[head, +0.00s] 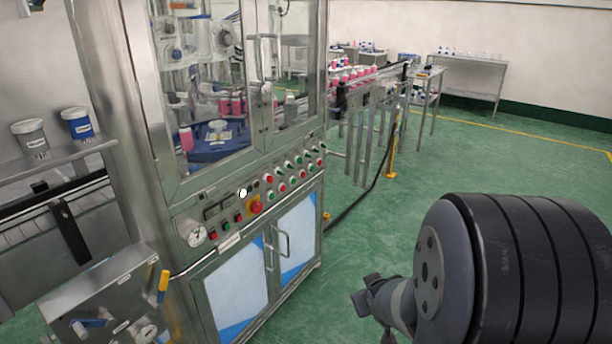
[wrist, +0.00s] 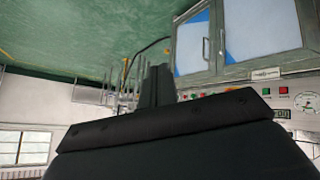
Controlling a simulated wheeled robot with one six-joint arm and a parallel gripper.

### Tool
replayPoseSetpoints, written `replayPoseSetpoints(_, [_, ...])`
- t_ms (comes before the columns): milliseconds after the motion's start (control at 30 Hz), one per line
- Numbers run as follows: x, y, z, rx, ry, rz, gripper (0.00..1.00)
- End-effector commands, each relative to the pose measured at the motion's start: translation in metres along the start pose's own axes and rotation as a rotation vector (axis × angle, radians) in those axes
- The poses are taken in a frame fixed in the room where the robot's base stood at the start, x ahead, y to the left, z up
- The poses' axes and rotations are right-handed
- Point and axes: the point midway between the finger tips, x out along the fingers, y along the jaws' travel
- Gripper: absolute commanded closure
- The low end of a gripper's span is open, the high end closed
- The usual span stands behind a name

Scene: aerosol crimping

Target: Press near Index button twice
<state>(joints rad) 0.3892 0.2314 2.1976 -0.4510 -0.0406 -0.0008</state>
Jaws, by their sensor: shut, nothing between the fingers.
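The machine's control panel (head: 250,200) runs along the steel cabinet front at centre left in the head view. It holds several small red, green and black buttons, a larger red knob on yellow (head: 255,208) and a white round spot (head: 242,193). Labels are too small to read, so I cannot tell which is the near Index button. Part of the panel also shows, upside down, at the right of the wrist view (wrist: 290,103). My gripper (head: 362,298) is at lower centre right, apart from the panel. Its fingers (wrist: 158,70) are shut and empty.
Cabinet doors with handles (head: 283,240) lie below the panel, and glass doors (head: 205,90) above. A pressure gauge (head: 196,236) is at the panel's left end. A steel box with a yellow handle (head: 163,285) stands at lower left. Green floor (head: 440,160) is open to the right.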

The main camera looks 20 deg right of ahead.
Motion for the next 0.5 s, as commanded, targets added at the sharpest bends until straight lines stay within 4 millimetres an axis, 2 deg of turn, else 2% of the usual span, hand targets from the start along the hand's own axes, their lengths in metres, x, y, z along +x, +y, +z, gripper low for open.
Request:
replayPoseSetpoints(33, [0.024,0.017,0.003,-0.022,0.044,0.018,1.0])
replayPoseSetpoints(200, [0.076,0.062,0.004,-0.124,0.237,0.032,1.0])
replayPoseSetpoints(333, [0.103,0.085,0.017,-0.179,0.376,0.015,1.0])
replayPoseSetpoints(500, [0.117,0.099,0.035,-0.216,0.517,-0.014,1.0])
